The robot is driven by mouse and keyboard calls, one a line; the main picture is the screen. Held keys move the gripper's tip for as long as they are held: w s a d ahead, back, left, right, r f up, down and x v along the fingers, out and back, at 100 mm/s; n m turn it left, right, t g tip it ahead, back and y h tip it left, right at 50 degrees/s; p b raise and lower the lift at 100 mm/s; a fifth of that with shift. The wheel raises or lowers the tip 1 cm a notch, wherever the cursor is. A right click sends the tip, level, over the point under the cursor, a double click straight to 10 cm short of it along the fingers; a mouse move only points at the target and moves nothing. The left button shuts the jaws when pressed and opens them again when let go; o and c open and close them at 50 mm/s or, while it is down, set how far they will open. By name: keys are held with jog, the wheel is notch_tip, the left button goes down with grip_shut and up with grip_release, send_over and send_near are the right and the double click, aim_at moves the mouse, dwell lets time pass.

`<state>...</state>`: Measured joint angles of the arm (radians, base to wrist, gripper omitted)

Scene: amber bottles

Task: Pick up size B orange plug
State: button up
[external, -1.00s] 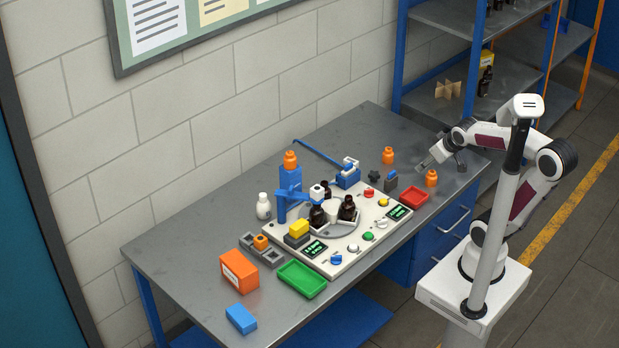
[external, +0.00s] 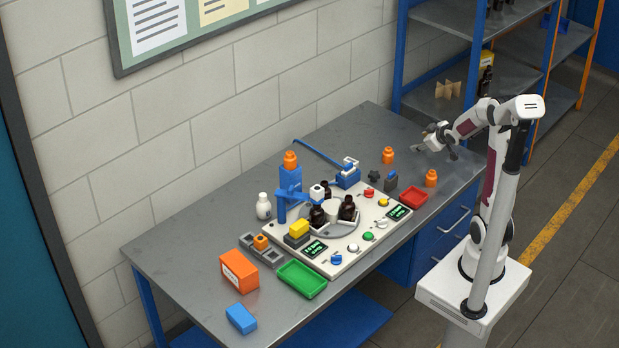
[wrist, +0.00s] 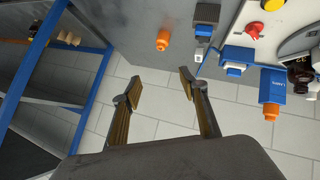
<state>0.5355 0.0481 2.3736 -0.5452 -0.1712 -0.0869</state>
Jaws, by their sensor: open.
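Several orange plugs are in view, and I cannot read which is size B. One orange plug (external: 388,155) stands on the table toward the back. Another orange plug (external: 431,178) stands near the front right edge, by the red tray. A third orange plug (external: 290,159) sits atop the blue press, and a smaller orange piece (external: 260,242) sits in the grey rack. My gripper (external: 436,151) is open and empty over the table's right end, apart from the plugs. In the wrist view, my open gripper (wrist: 160,83) has one orange plug (wrist: 163,40) beyond its fingertips.
The white panel (external: 327,265) with bottles, buttons and the blue press (external: 289,183) fills the middle. A red tray (external: 414,197), green tray (external: 302,279) and orange box (external: 239,271) stand around it. Blue shelving (external: 440,105) rises behind the right end.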

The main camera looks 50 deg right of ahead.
aim_at(434, 173)
jog(key=d+f+t+y, duration=0.1)
jog(key=d+f, duration=0.1)
jog(key=f, duration=0.2)
jog(key=d+f+n+t+y, duration=0.1)
jog(key=d+f, duration=0.2)
jog(key=f, duration=0.2)
jog(key=w+d+f+t+y, duration=0.1)
jog(key=d+f, duration=0.2)
jog(key=f, duration=0.2)
jog(key=shift+d+f, duration=0.15)
jog(key=shift+d, duration=0.1)
jog(key=s+f+t, duration=0.1)
jog(key=s+f+t+y, duration=0.1)
jog(key=s+f, duration=0.1)
jog(key=shift+d+f, duration=0.2)
jog(key=shift+f, duration=0.05)
jog(key=shift+s+f+m+t, duration=0.3)
jog(key=shift+s+f+t, duration=0.1)
jog(key=shift+s+t, duration=0.25)
jog(key=s, duration=0.1)
jog(key=s+f+m+t, duration=0.1)
jog(key=s, duration=0.1)
jog(key=shift+s+a+f+t, duration=0.1)
jog(key=shift+s+f+t, duration=0.05)
jog(key=shift+s+t, duration=0.1)
jog(key=shift+s+f+m+t, duration=0.1)
jog(key=shift+s+m+t, duration=0.4)
jog(key=shift+s, duration=0.5)
jog(key=shift+w+a, duration=0.1)
